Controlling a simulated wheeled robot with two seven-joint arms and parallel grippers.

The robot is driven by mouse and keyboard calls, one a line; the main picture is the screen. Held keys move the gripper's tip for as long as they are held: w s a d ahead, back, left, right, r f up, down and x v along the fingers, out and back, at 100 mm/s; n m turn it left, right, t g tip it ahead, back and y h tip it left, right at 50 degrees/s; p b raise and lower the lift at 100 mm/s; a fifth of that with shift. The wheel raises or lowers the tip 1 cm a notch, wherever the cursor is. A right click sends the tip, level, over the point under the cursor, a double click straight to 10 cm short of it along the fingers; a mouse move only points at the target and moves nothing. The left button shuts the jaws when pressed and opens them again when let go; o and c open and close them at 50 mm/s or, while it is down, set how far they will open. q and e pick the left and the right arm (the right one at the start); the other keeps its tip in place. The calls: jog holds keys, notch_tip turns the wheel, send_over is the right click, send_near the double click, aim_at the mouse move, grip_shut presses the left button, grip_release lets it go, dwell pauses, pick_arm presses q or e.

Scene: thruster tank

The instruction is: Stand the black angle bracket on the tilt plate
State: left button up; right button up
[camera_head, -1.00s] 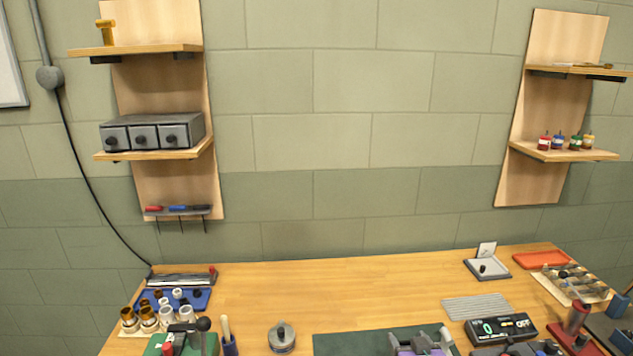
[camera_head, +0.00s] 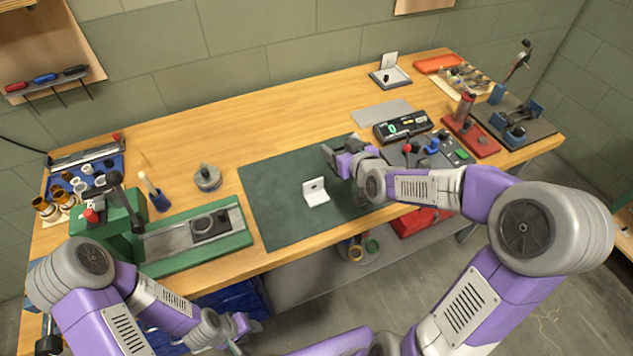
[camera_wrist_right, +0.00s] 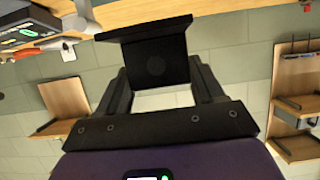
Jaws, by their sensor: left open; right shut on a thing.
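My right gripper (camera_head: 340,158) is above the dark green mat (camera_head: 270,200), near its back right part. It also shows in the right wrist view (camera_wrist_right: 158,85), where it is shut on the black angle bracket (camera_wrist_right: 158,58), an L-shaped piece with a round mark on its face. In the head view the bracket is too small and dark to make out clearly. My left gripper (camera_head: 238,327) is open and empty, low in front of the bench's front edge. I cannot tell for sure which thing is the tilt plate.
A green machine (camera_head: 190,245) with a dark plate is at the left. A digital readout (camera_head: 402,125) and a control panel stand right of the mat. The wood behind the mat is mostly clear.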

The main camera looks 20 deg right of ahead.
jog(key=shift+s+d, duration=0.25)
jog(key=shift+d, duration=0.15)
jog(key=shift+s+d+f, duration=0.1)
jog(key=shift+d+f, duration=0.05)
jog(key=shift+f, duration=0.05)
notch_tip(320, 180, down, 10)
jog(key=b, duration=0.3)
jog(key=shift+r, duration=0.15)
jog(key=shift+b, duration=0.4)
jog(key=o, duration=0.8)
jog(key=shift+c, duration=0.2)
